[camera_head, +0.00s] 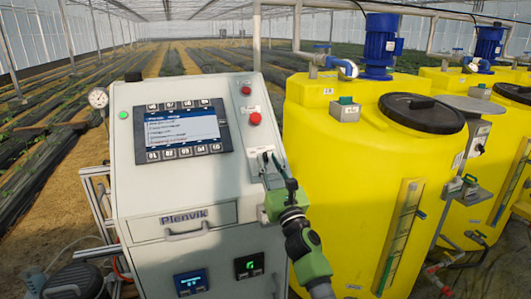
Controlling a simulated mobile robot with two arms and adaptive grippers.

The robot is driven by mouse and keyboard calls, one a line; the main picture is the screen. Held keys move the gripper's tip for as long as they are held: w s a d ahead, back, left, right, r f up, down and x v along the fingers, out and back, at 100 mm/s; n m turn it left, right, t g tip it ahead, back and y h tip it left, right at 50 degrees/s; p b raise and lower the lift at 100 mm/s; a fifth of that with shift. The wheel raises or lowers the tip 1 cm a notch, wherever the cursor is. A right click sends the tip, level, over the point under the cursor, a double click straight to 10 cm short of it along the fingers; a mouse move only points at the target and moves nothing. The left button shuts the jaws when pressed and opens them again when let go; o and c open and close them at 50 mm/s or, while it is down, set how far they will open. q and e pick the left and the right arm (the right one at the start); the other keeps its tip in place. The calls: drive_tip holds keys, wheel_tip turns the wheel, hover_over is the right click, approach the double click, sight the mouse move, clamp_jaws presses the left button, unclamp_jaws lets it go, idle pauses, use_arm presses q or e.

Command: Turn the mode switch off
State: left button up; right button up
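The mode switch cannot be made out clearly. A small pale plate on the right side of the light grey control cabinet's front (150,200), below the red button (254,118), is largely covered by my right gripper (269,158). The gripper has a green and black body, comes up from the bottom and has its dark fingers at that plate. The fingers are too small and dark against the panel to tell their gap or whether they touch a switch. My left gripper is not in view.
The cabinet carries a lit screen (183,129) with buttons, a green lamp (123,115), a red lamp (246,90), a drawer handle (187,232) and two small displays lower down. A yellow tank (345,150) with a blue motor (380,45) stands close on the right. Planted rows lie behind.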

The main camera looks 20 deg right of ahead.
sight(267, 159)
drive_tip(key=shift+x, duration=1.6)
clamp_jaws()
